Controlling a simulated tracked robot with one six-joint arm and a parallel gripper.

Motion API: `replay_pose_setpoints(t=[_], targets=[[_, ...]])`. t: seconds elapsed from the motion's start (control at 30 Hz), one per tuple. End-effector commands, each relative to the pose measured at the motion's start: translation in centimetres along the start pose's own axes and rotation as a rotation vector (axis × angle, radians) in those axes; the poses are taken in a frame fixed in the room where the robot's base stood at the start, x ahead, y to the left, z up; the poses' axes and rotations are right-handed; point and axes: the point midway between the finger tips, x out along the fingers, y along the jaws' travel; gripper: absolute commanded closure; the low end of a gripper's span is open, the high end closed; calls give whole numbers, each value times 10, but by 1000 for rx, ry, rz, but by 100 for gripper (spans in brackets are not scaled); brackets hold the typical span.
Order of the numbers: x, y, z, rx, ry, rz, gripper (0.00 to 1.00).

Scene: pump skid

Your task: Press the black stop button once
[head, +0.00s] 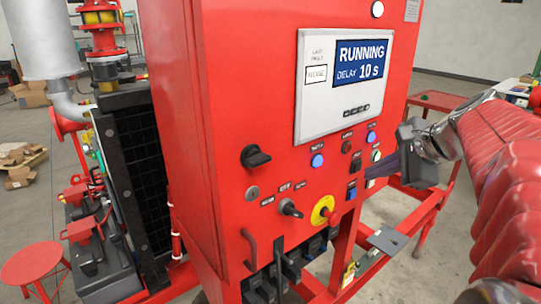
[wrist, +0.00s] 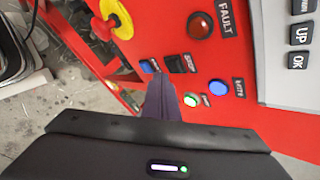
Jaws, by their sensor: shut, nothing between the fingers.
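A small black button, which looks like the stop button (head: 356,164), is on the red cabinet's front panel, left of a green-lit button (head: 376,155). In the wrist view the black button (wrist: 174,63) lies just beyond the fingertips, with a dark label beside it; I cannot read the label. My gripper (head: 369,174) is shut and empty, reaching in from the right. Its tips (wrist: 160,78) are close to the panel, below and right of the black button in the head view. I cannot tell whether they touch anything.
A blue switch (head: 352,190) sits below the black button. A yellow-ringed red emergency knob (head: 323,210), a blue lamp (head: 371,138) and a dark red fault lamp (wrist: 200,25) are nearby. The display (head: 360,72) reads "RUNNING, DELAY 10 s". A red frame rail (head: 420,215) runs below my gripper.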

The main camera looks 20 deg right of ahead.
Motion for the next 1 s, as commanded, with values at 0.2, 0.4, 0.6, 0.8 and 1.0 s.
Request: replay_pose_setpoints(t=[0.2, 0.4, 0.6, 0.8, 1.0], targets=[[0, 0, 0, 0, 0, 0, 100], [1, -1, 1, 0, -1, 0, 100], [5, -4, 4, -1, -1, 0, 100], [5, -5, 5, -1, -1, 0, 100], [5, -5, 5, -1, -1, 0, 100]])
